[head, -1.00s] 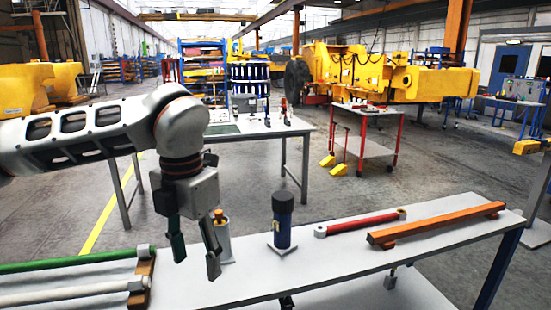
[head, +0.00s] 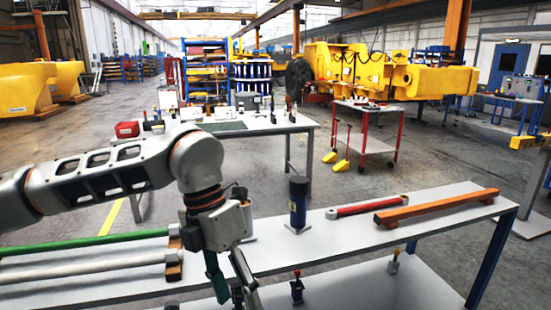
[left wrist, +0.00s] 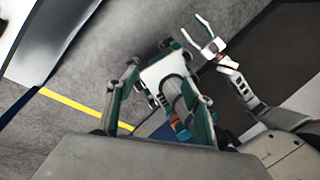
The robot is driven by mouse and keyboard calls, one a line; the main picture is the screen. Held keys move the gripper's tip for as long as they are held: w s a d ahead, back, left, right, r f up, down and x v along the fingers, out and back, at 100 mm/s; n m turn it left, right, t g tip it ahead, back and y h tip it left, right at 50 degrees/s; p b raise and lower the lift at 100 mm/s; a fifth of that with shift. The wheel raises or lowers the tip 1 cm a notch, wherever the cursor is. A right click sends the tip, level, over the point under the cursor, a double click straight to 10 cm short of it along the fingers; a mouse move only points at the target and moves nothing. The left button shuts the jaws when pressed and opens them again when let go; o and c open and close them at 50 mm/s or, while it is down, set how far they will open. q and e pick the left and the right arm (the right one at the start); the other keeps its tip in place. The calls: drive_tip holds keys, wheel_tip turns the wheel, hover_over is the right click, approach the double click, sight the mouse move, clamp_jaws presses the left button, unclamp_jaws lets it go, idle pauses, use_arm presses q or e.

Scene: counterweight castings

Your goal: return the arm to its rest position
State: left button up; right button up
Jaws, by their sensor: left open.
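My left gripper (head: 232,290) hangs fingers down at the front edge of the near workbench (head: 350,230) in the head view. Its two fingers stand apart and nothing is between them. What looks like my right gripper (left wrist: 205,40) shows at the upper right of that view, small and blurred, away from the left fingers.
A blue cylinder (head: 298,205), a red bar (head: 365,207) and an orange bar (head: 435,207) are on the bench right of my gripper. A green bar (head: 90,242) and a white bar (head: 80,270) lie at left. A lower shelf (head: 365,288) holds small items.

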use_arm(q)
drive_tip(key=s+d+f+m+g+h, duration=0.1)
drive_tip(key=s+d+g+h, duration=0.4)
drive_tip(key=s+d, duration=0.55)
drive_tip(key=w+d+r+n+h, duration=0.2)
drive_tip(key=d+r+n+h, duration=0.2)
drive_tip(key=d+r+h, duration=0.55)
drive_tip(key=w+a+f+n+t+h, duration=0.25)
drive_tip(key=w+a+n+t, duration=0.2)
drive_tip(key=n+t, duration=0.25)
drive_tip(key=w+a+f+n+t+h, duration=0.25)
drive_tip(key=w+n+t+h, duration=0.2)
drive_tip(key=n+t, duration=0.25)
drive_tip(key=w+a+f+n+t+y, duration=0.3)
drive_tip(key=a+f+n+t+y, duration=0.25)
drive_tip(key=f+n, duration=0.25)
drive_tip(key=w+a+f+n+t+y, duration=0.2)
drive_tip(key=a+f+n+t+y, duration=0.35)
drive_tip(key=f+n+y, duration=0.2)
drive_tip(key=s+a+f+n+g+y, duration=0.2)
drive_tip(key=s+a+f, duration=0.3)
drive_tip(key=f, duration=0.4)
drive_tip(key=s+a+f+n+g+y, duration=0.2)
drive_tip(key=s+a+f, duration=0.3)
drive_tip(key=f, duration=0.4)
drive_tip(key=s+a+f+n+g+y, duration=0.3)
drive_tip(key=s+a+f+y, duration=0.1)
drive_tip(key=f, duration=0.6)
drive_tip(key=shift+s+a, duration=0.7)
drive_tip(key=shift+a, duration=0.1)
